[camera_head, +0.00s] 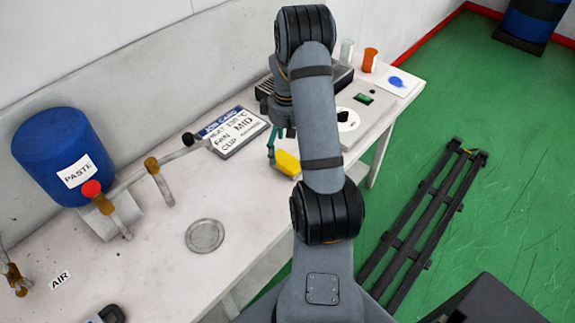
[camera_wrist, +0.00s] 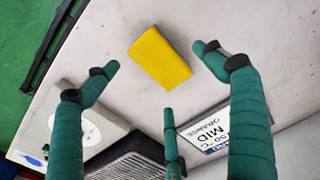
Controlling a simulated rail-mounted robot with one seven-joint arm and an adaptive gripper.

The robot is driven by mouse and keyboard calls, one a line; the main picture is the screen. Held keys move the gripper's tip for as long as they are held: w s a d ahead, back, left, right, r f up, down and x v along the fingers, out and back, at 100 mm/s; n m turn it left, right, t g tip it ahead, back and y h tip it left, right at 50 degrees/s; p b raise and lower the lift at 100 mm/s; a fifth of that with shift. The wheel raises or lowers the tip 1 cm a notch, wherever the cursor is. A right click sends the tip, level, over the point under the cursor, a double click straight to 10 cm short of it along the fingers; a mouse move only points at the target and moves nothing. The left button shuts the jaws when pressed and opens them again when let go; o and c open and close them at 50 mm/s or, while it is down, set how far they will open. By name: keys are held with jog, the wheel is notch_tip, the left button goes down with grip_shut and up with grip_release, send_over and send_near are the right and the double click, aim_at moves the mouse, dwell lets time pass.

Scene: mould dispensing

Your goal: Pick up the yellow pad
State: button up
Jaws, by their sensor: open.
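The yellow pad (camera_wrist: 160,58) is a small block lying flat on the white table (camera_wrist: 113,30). In the head view the pad (camera_head: 287,163) shows beside my arm, which hides part of it. In the head view the gripper (camera_head: 272,151) is just left of the pad and mostly hidden by my arm.
A job card (camera_head: 238,132) lies left of the gripper. A blue paste drum (camera_head: 62,155), a metal disc (camera_head: 204,236) and an orange cup (camera_head: 369,60) are on the table.

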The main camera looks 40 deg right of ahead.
aim_at(289, 158)
jog(key=shift+s+d+f, duration=0.1)
jog(key=shift+s+f, duration=0.05)
jog(key=shift+f, duration=0.25)
jog(key=f, duration=0.1)
jog(key=f+p, duration=0.1)
jog(key=f, duration=0.1)
jog(key=shift+d+f, duration=0.3)
jog(key=shift+f, duration=0.45)
jog(key=shift+a, duration=0.1)
jog(key=c, duration=1.3)
